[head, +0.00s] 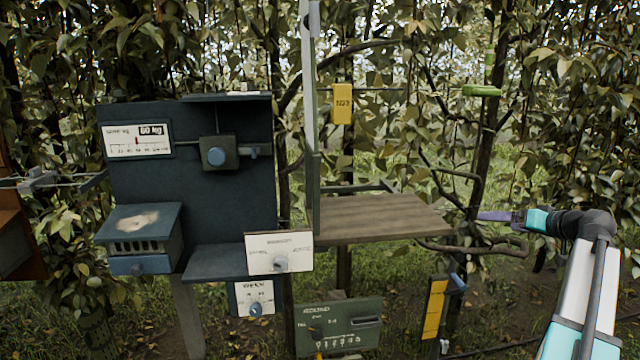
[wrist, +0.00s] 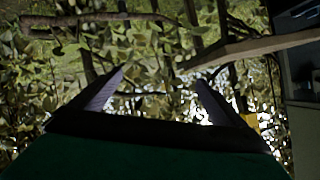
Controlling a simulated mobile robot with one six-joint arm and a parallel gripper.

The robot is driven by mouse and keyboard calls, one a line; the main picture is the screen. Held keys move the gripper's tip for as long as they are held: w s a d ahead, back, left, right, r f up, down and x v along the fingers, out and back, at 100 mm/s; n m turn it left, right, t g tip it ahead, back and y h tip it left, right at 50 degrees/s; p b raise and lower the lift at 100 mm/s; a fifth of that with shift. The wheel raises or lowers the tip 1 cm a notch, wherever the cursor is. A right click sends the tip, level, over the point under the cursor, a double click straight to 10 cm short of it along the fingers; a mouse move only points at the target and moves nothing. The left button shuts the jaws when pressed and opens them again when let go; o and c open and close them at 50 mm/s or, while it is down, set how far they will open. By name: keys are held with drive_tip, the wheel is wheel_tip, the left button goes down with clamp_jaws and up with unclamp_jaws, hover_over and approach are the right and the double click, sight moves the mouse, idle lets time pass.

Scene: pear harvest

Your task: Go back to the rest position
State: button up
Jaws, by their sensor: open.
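My gripper (head: 498,217) is at the right of the head view, at the end of my arm, pointing left. It is near the right end of the wooden shelf (head: 385,222), with a small gap between them. In the wrist view my gripper (wrist: 158,88) shows two dark fingers spread apart with nothing between them. Leaves and branches lie beyond the fingers.
A dark blue panel (head: 240,215) with dials and a small box (head: 138,238) stands at the left. A yellow tag (head: 342,103) hangs above the shelf. A green sign (head: 339,325) stands low. Branches surround the gripper.

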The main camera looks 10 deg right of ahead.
drive_tip(key=w+a+f+g+y, duration=0.1)
drive_tip(key=a+f, duration=0.4)
drive_tip(key=f, duration=0.3)
drive_tip(key=w+a+f+g, duration=0.2)
drive_tip(key=a+f, duration=0.4)
drive_tip(key=f, duration=0.2)
drive_tip(key=w+a+f+g+y, duration=0.1)
drive_tip(key=a+f, duration=0.4)
drive_tip(key=f, duration=0.4)
drive_tip(key=s+a+f+g+y, duration=0.1)
drive_tip(key=s+a+f+g, duration=0.15)
drive_tip(key=a+f, duration=0.65)
drive_tip(key=s+a+f+g, duration=0.2)
drive_tip(key=a+f+g, duration=0.1)
drive_tip(key=a+f, duration=0.6)
drive_tip(key=s+a+f+n+g+h, duration=0.1)
drive_tip(key=s+a+f+g, duration=0.4)
drive_tip(key=s+a+f, duration=1.05)
drive_tip(key=s+a+f+n+g+h, duration=0.1)
drive_tip(key=s+f, duration=0.4)
drive_tip(key=s, duration=0.5)
drive_tip(key=s+a+f+n+g+h, duration=0.1)
drive_tip(key=s+a+f+g+h, duration=0.1)
drive_tip(key=s, duration=0.9)
wheel_tip(320, 180, down, 3)
drive_tip(key=shift+a+r+g+h, duration=0.15)
drive_tip(key=shift+g+h, duration=0.15)
drive_tip(key=shift+g, duration=0.35)
drive_tip(key=shift+w, duration=0.1)
